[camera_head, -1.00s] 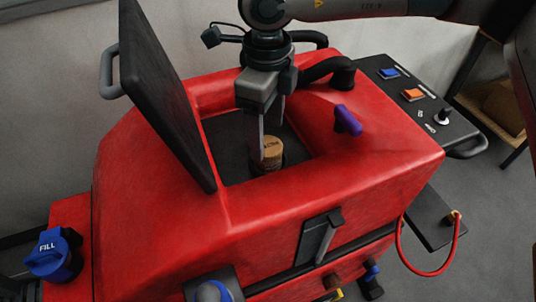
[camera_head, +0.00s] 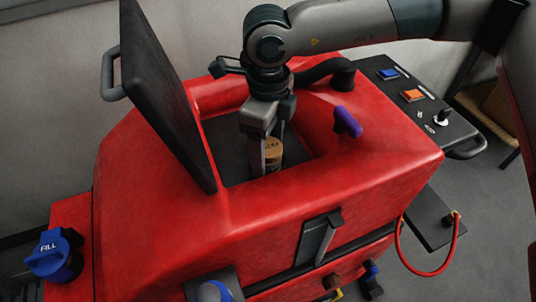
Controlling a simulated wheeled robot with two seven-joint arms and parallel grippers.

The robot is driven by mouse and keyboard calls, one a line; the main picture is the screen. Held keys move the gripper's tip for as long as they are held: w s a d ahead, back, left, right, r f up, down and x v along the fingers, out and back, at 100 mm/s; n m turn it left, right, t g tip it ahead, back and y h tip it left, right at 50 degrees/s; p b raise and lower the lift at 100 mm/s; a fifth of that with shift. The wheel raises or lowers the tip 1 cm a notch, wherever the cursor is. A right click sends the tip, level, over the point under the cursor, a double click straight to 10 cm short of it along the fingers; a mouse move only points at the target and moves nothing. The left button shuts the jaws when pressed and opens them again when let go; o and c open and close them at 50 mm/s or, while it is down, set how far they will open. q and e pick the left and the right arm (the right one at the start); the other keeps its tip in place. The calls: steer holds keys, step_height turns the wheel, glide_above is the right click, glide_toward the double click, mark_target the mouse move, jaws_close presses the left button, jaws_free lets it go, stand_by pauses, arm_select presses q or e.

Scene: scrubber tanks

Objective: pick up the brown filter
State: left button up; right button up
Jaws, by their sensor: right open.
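The brown filter (camera_head: 273,151) is a small round cylinder with dark lettering on its top. It stands in the dark recess (camera_head: 233,162) of the red scrubber tank (camera_head: 300,221). My right gripper (camera_head: 268,158) points down into the recess, its fingers at the filter. One finger shows in front of the filter's left part; the other is mostly hidden behind. The gripper is open. The filter's lower part is hidden by the recess edge. My left gripper is not in view.
A black lid (camera_head: 165,95) stands raised on the left of the recess. A purple handle (camera_head: 347,122) and a black hose (camera_head: 325,70) are close on the right. A control panel (camera_head: 417,102) is further right. A blue FILL cap (camera_head: 53,256) is at lower left.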

mark_target(271, 147)
steer(key=c, duration=1.3)
steer(key=shift+r, duration=0.1)
steer(key=shift+r, duration=0.5)
steer(key=r, duration=0.3)
steer(key=shift+s+d+r, duration=0.1)
steer(key=shift+d, duration=0.15)
steer(key=s+d+r, duration=0.2)
steer(key=d, duration=0.1)
steer(key=s+d+r+b, duration=0.1)
steer(key=s+d+r, duration=0.1)
steer(key=d, duration=0.1)
steer(key=s+d+r+b, duration=0.1)
steer(key=s+d+r, duration=0.1)
steer(key=d, duration=0.1)
steer(key=shift+d+r, duration=0.25)
steer(key=shift+r, duration=0.05)
steer(key=shift+w+r, duration=0.1)
steer(key=shift+r, duration=0.9)
steer(key=shift+r+p, duration=0.2)
steer(key=shift+p, duration=0.15)
